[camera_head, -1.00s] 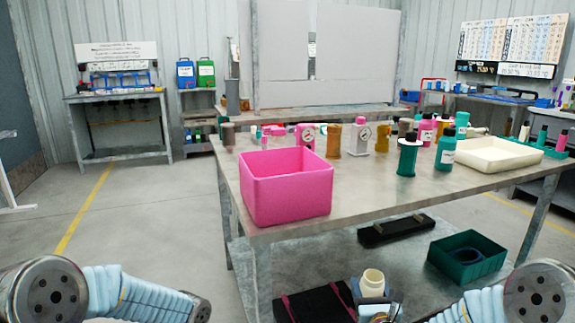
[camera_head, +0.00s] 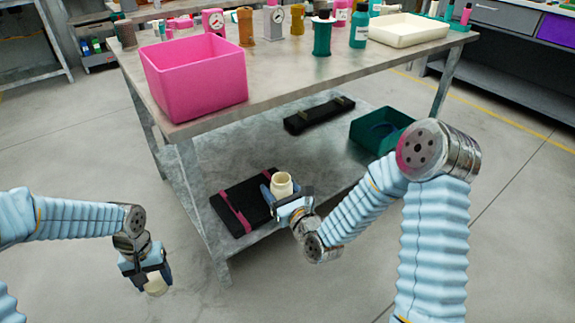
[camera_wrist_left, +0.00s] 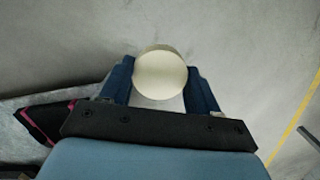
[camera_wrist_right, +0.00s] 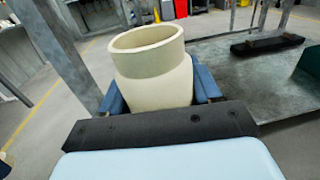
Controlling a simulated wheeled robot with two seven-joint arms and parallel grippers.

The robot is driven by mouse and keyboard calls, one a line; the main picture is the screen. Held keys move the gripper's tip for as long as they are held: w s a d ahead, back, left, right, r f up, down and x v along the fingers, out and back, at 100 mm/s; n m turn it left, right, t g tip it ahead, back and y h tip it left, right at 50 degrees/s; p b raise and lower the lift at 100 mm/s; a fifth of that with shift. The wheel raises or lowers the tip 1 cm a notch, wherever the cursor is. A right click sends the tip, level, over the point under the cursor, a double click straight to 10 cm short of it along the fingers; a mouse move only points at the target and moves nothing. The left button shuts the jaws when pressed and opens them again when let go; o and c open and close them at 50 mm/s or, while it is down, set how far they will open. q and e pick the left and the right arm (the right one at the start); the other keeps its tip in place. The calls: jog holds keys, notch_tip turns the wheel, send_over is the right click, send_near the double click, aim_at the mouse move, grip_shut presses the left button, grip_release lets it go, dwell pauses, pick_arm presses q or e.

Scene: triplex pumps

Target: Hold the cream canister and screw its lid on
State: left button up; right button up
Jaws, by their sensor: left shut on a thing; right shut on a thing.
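The cream canister (camera_head: 283,186) is upright and open-topped in my right gripper (camera_head: 285,193), in front of the table's lower shelf. In the right wrist view the canister (camera_wrist_right: 150,70) sits between the two blue fingers, its open mouth up. The round cream lid (camera_head: 156,284) is in my left gripper (camera_head: 147,275), low at the left over the floor. In the left wrist view the lid (camera_wrist_left: 161,74) shows as a pale disc between the blue fingers. Lid and canister are well apart.
The steel table (camera_head: 270,85) holds a pink bin (camera_head: 195,80), a cream tray (camera_head: 410,32) and several bottles and gauges. Its lower shelf (camera_head: 330,150) carries a black case with pink straps (camera_head: 240,212), a dark block (camera_head: 318,114) and a green bin (camera_head: 375,140). Floor between my grippers is open.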

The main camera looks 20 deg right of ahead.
jog(key=s+a+f+n+g+y, duration=0.3)
jog(key=s+a+f+n+y, duration=0.2)
jog(key=a+f+y, duration=0.2)
jog(key=a+f, duration=0.2)
jog(key=a, duration=0.1)
jog(key=shift+s+a+f+g, duration=0.2)
jog(key=shift+f+g, duration=0.05)
jog(key=shift+g, duration=0.05)
pick_arm(q)
jog(key=shift+d, duration=0.1)
jog(key=w+d+r+m, duration=0.1)
jog(key=w+d+r, duration=0.1)
jog(key=d+r, duration=0.5)
jog(key=w+d+r+m, duration=0.2)
jog(key=d+r, duration=0.6)
jog(key=d, duration=1)
jog(key=shift+w+d, duration=0.35)
jog(key=shift+w, duration=0.15)
jog(key=shift+f, duration=0.1)
jog(key=shift+f, duration=1.85)
